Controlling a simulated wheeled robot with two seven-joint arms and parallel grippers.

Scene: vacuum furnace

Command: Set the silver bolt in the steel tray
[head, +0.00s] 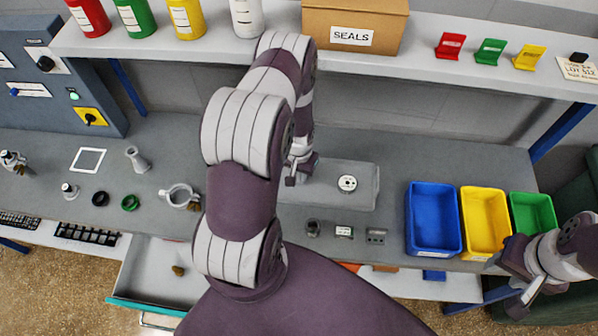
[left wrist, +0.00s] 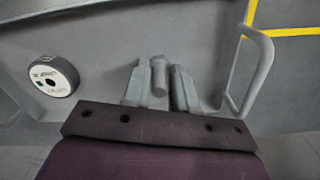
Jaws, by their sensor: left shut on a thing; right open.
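My left gripper (head: 293,178) is over the left end of a grey steel tray (head: 364,198) on the bench. In the left wrist view its two fingers (left wrist: 158,90) are shut on a grey, round-ended silver bolt (left wrist: 158,70). The bolt is hidden in the head view. The wrist view cannot tell whether the bolt touches the surface behind it. A round white-topped piece (head: 347,183) sits on the tray; it also shows in the left wrist view (left wrist: 53,76). My right gripper (head: 517,277) is open and empty at the lower right, by the bins.
Blue (head: 433,220), yellow (head: 485,222) and green (head: 532,213) bins stand right of the tray. Several small parts lie in front of the tray and at the left. A shelf (head: 450,72) overhangs the back.

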